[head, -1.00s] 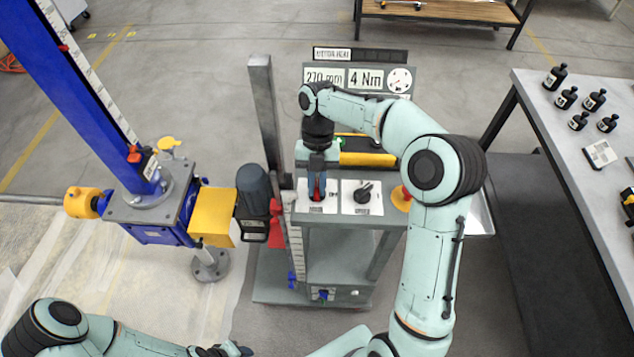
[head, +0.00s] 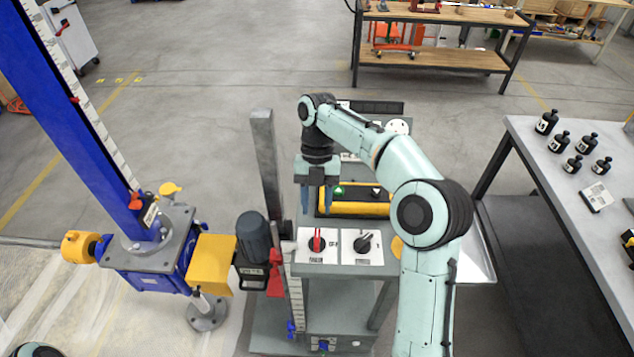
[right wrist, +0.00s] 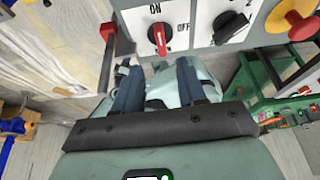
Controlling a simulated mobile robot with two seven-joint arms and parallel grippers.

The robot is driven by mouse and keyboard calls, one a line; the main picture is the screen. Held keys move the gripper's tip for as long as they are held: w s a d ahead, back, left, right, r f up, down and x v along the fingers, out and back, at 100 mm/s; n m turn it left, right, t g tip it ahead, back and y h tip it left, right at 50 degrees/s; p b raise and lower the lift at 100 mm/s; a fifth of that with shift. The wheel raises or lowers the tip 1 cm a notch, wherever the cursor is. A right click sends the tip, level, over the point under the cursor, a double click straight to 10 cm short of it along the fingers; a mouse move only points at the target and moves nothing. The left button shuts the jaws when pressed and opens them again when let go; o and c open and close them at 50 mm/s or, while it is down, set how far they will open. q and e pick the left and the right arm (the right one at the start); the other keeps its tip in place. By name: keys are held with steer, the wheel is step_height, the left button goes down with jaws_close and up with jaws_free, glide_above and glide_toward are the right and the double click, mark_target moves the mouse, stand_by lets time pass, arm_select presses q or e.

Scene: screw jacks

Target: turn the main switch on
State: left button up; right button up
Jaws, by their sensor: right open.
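The main switch (head: 317,240) is a red handle on a black round base on a white plate, at the left of the grey control panel. In the right wrist view the red handle (right wrist: 160,38) stands nearly upright, in line with the ON label above it. The OFF label is to its right. My right gripper (head: 318,210) is above and behind the switch in the head view, its blue fingers apart and empty. In the right wrist view its fingers (right wrist: 158,72) are clear of the handle. My left gripper is out of view.
A black knob (head: 363,243) sits right of the switch. A red-and-yellow stop button (right wrist: 296,20) is beyond it, mostly hidden by my arm in the head view.

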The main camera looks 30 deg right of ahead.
steer(key=shift+v, duration=2.45)
steer(key=shift+s, duration=0.2)
